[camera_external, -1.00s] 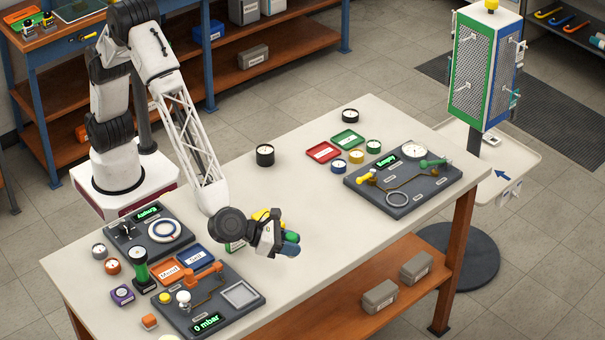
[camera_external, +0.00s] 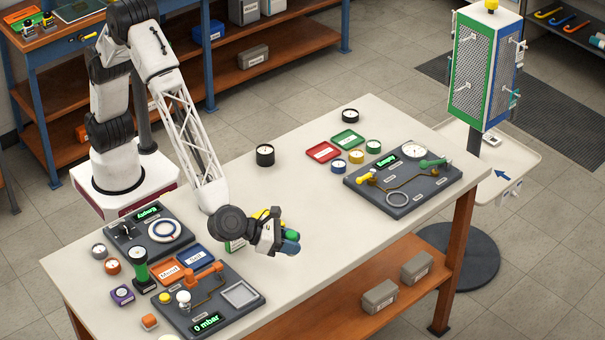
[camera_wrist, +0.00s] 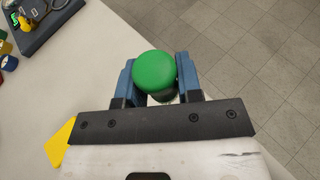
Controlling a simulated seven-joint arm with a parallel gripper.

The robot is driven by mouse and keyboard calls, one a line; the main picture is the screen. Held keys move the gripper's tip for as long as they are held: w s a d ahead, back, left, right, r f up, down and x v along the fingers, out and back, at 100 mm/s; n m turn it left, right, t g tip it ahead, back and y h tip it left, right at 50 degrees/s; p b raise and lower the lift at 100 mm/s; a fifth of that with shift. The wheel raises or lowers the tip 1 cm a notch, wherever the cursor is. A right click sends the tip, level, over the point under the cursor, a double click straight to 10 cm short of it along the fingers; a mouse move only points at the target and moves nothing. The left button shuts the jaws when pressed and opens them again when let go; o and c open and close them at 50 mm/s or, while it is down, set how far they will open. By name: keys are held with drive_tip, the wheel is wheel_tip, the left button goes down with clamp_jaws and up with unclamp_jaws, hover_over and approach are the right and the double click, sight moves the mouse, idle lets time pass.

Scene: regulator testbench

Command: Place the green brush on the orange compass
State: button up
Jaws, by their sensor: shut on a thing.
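My gripper (camera_external: 287,243) hangs above the front middle of the table. It is shut on the green brush (camera_wrist: 154,70), which sits between the two blue fingers in the wrist view. Only its rounded green end shows clearly there; its lower part is mostly hidden. In the external view a little of its green (camera_external: 292,235) shows at the fingers. The orange compass (camera_external: 113,267) appears to be the small round orange piece at the table's left side, well apart from my gripper.
Dark test panels stand at left (camera_external: 240,313) and right (camera_external: 400,205). The table middle is mostly clear.

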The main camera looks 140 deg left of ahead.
sight(291, 234)
wheel_tip(291, 234, up, 5)
drive_tip(key=s+d+r+m+t+h, duration=0.1)
drive_tip(key=s+d+m+h, duration=0.1)
drive_tip(key=s+d, duration=2)
drive_tip(key=s+d+f+m+t+h, duration=0.1)
drive_tip(key=s+d, duration=0.3)
drive_tip(key=s, duration=1)
drive_tip(key=s+d+f+m+t+h, duration=0.1)
drive_tip(key=s+d, duration=0.3)
drive_tip(key=s, duration=1)
drive_tip(key=shift+w+d+f, duration=0.1)
drive_tip(key=shift+f, duration=1.5)
drive_tip(key=shift+w+d+f, duration=0.1)
drive_tip(key=shift+f, duration=1.5)
drive_tip(key=w+d, duration=0.2)
drive_tip(key=w, duration=0.2)
drive_tip(key=w+d+f, duration=0.1)
drive_tip(key=w+d, duration=0.2)
drive_tip(key=w, duration=0.2)
drive_tip(key=w+d, duration=0.2)
drive_tip(key=w, duration=0.3)
drive_tip(key=shift+d+f, duration=0.25)
